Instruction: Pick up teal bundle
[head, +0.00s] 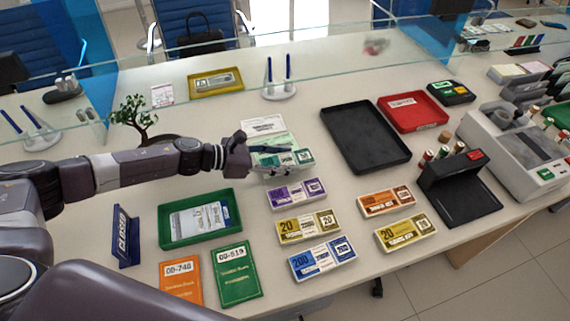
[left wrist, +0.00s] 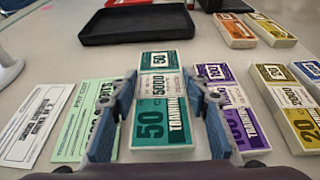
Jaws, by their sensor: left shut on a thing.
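The teal bundle (head: 304,157), marked 50, lies at the back end of a column of banknote bundles in the head view. It also shows in the left wrist view (left wrist: 160,128) between the two blue-grey fingers of my left gripper (left wrist: 160,105). My left gripper (head: 284,160) is shut on the bundle, with one finger along each long side. In the head view the gripper hides part of the bundle. I cannot tell whether the bundle touches the counter. My right gripper is in neither view.
A purple bundle (head: 296,193) lies close in front, with yellow (head: 308,226) and blue (head: 322,259) bundles beyond. Green slips (left wrist: 80,125) lie beside the left finger. A black tray (head: 400,160) stands to the right, a plant (head: 137,115) and green tray (head: 163,238) to the left.

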